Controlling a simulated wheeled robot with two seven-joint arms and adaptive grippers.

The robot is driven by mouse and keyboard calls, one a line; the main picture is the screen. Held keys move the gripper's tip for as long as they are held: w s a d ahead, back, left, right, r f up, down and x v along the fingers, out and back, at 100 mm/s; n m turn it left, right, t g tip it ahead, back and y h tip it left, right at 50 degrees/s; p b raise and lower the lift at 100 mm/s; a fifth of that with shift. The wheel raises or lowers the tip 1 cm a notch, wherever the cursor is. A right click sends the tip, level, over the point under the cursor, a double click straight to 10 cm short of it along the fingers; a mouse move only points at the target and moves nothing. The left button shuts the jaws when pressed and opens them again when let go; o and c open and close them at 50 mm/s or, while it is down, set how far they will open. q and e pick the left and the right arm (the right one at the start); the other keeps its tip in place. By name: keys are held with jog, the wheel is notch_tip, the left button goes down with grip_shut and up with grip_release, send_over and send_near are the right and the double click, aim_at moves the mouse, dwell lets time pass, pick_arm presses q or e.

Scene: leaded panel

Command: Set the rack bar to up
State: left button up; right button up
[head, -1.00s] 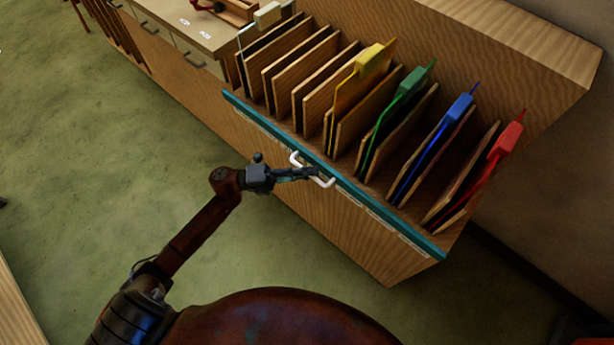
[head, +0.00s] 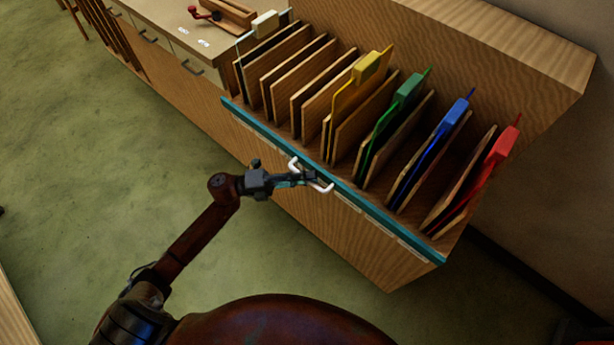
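The rack bar (head: 376,210) is a long teal strip along the front of the wooden rack, low before the slots. A white bracket-shaped handle (head: 325,188) stands out from its middle. My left gripper (head: 308,179) reaches in from the left, with its fingertips at the middle of this handle and covering part of it. The fingers look close together, but they are too small and dark to tell whether they are closed on the handle. My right gripper is not in view.
The wooden rack (head: 345,245) holds upright boards and panels with white, yellow (head: 367,67), green (head: 409,88), blue (head: 456,110) and red (head: 502,146) tabs. A drawer counter (head: 200,45) adjoins at the left. The green floor (head: 110,160) is clear there.

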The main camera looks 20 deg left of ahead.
pick_arm(q)
jog(key=v, duration=1.2)
jog(key=shift+w, duration=0.1)
